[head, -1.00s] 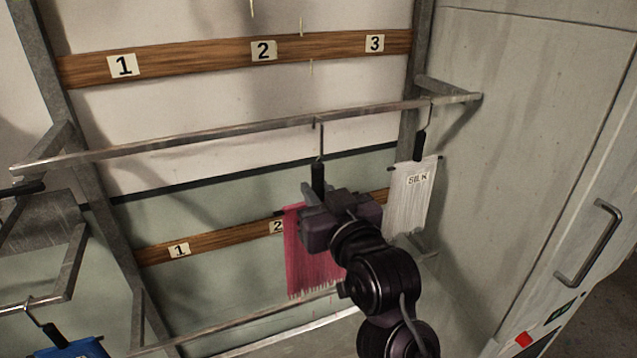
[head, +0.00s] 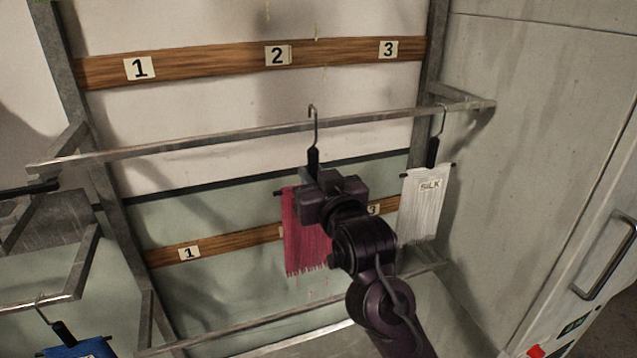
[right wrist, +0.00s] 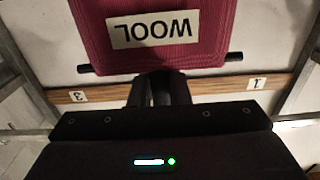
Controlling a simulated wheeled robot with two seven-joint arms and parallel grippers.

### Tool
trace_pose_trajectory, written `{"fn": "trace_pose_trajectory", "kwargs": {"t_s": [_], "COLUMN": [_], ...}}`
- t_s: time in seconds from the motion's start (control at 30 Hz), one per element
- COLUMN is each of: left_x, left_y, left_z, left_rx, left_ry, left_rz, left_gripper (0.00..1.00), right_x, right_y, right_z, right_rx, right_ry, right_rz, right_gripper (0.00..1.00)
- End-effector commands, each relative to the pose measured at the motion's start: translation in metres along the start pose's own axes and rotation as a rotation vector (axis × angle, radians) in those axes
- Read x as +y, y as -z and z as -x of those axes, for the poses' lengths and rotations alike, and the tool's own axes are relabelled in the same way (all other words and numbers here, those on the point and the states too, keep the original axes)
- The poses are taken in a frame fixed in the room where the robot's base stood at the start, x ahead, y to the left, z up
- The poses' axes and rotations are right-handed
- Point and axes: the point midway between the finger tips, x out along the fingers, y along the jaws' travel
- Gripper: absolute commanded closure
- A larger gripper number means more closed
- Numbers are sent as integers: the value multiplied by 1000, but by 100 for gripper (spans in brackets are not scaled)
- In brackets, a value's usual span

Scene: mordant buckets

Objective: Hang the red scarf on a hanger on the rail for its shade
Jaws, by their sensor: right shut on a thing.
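The red scarf (head: 305,240) hangs from a black hanger with a metal hook (head: 313,130). My right gripper (head: 318,182) is shut on the hanger's black stem, in front of the upper rack. The hook's top shows a little above the upper rail (head: 220,133) in the head view; I cannot tell whether it is over the rail or in front of it. In the right wrist view the scarf (right wrist: 205,25) carries a WOOL label (right wrist: 157,29), upside down, and the gripper fingers (right wrist: 158,90) are at the hanger. My left gripper is not in view.
A white scarf labelled SILK (head: 424,205) hangs at the rail's right end, close to my right arm. A blue cloth (head: 75,350) hangs at lower left. Number plates 1 (head: 139,68), 2 (head: 278,56) and 3 (head: 388,49) mark the upper board. The rail's left part is clear.

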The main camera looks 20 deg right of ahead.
Motion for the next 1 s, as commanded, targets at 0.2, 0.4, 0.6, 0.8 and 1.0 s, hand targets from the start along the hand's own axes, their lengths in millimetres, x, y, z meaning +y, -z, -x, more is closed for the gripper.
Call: {"fn": "trace_pose_trajectory", "kwargs": {"t_s": [0.2,0.4,0.6,0.8,1.0], "left_x": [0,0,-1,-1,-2], "left_y": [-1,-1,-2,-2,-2], "left_z": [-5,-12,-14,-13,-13], "left_rx": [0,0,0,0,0], "left_ry": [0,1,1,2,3], "left_rz": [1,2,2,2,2], "left_gripper": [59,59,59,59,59], "right_x": [0,0,0,0,0], "right_y": [-5,-16,-20,-20,-20], "right_z": [-14,-14,-14,-14,-14], "right_rx": [1,1,2,2,2], "right_ry": [0,0,0,0,0], "right_rz": [0,0,0,0,0], "right_gripper": [100,100,100,100,68]}}
